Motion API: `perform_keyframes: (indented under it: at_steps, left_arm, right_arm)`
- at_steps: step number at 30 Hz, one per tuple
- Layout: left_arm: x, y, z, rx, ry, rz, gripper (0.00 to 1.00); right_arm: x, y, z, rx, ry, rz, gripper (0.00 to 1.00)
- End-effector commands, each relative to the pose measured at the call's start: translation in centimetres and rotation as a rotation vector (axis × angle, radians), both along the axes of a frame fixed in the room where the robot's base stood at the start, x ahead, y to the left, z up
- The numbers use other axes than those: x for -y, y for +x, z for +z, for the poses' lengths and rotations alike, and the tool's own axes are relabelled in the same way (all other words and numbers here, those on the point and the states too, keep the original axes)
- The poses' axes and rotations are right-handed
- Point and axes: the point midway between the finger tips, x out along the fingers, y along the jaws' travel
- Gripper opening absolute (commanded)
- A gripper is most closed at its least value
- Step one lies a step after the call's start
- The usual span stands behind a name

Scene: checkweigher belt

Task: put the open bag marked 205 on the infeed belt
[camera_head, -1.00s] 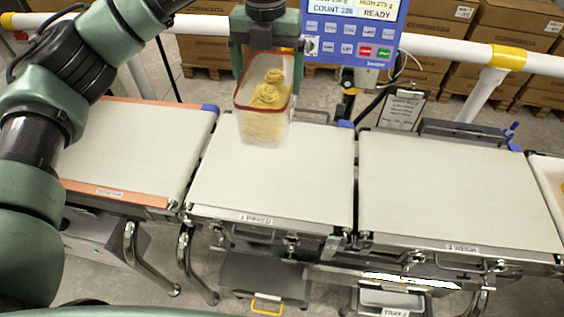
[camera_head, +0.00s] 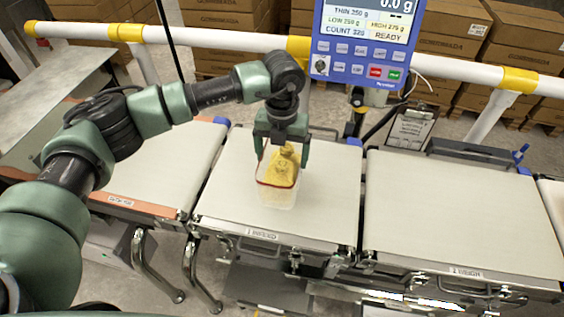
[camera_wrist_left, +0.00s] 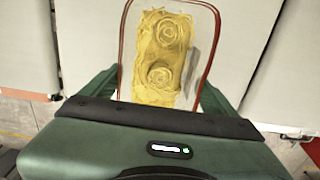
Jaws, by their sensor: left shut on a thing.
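A clear open bag (camera_head: 277,192) with a red rim holds yellow pasta nests. My left gripper (camera_head: 282,155) is shut on its upper part, from above. The bag hangs upright over the middle belt (camera_head: 225,205), whose front label seems to read infeed. I cannot tell whether its bottom touches the belt. In the left wrist view the bag (camera_wrist_left: 163,65) sits between the fingers of my left gripper (camera_wrist_left: 160,88), with pasta nests seen from above. No 205 mark is readable. My right gripper is not in view.
The weigh belt (camera_head: 455,215) on the right is bare, as is the orange-edged belt (camera_head: 165,165) on the left. A blue control panel (camera_head: 365,45) reading 0.0 g stands behind the middle belt. A white rail (camera_head: 450,68) and cartons (camera_head: 445,30) are farther back.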

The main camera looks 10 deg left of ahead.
Motion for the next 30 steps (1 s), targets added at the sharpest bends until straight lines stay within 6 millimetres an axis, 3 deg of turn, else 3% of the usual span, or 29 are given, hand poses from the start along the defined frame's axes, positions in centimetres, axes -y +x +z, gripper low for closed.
perform_keyframes:
  at_steps: [10, 20, 21, 22, 30]
  left_arm:
    - [0.0, 0.0, -4.0, -0.001, -0.001, 0.0, 0.16]
    - [0.0, 0.0, -4.6, 0.001, -0.001, 0.0, 0.16]
    - [0.0, 0.0, -4.6, 0.0, 0.0, 0.0, 0.94]
    - [0.0, 0.0, -4.5, 0.0, 0.0, 0.0, 1.0]
    - [0.0, 0.0, -4.3, 0.0, 0.0, 0.0, 1.0]
  right_arm:
    - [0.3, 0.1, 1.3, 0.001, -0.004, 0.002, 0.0]
    - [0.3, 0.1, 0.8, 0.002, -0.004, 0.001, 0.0]
    - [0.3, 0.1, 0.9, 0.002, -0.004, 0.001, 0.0]
    - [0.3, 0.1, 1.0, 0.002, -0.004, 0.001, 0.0]
    - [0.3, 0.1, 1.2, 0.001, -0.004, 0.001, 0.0]
